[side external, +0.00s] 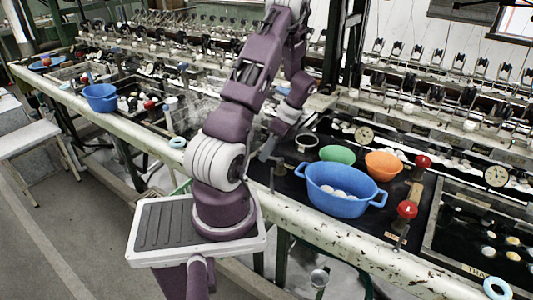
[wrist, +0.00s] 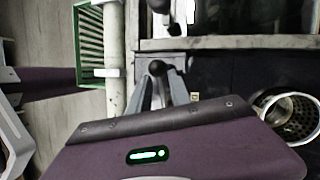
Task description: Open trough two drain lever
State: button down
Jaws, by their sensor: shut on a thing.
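My gripper (side external: 268,152) points down at the front edge of the bench, left of the metal strainer cup. In the wrist view my gripper (wrist: 157,82) has its fingers close around a dark round knob (wrist: 157,67), which looks like the end of a lever. The lever's stem is mostly hidden by the fingers, and I cannot read a trough number there. In the side view my arm and fingers hide this knob. Two other levers with red knobs, a near one (side external: 407,209) and a far one (side external: 422,161), stand to the right.
A blue basin (side external: 338,203) with white cocoons, a green bowl (side external: 337,155) and an orange bowl (side external: 383,166) stand right of my gripper. The strainer cup (wrist: 293,115) is at the wrist view's right.

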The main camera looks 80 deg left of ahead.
jog(key=shift+w+a+r+m+y, duration=0.1)
jog(key=shift+w+a+m+y, duration=0.1)
jog(key=shift+m, duration=0.3)
jog(key=shift+w+a+m+y, duration=0.1)
jog(key=shift+m+y, duration=0.1)
jog(key=shift+m, duration=0.3)
jog(key=c, duration=1.2)
grip_release()
jog(key=v, duration=0.7)
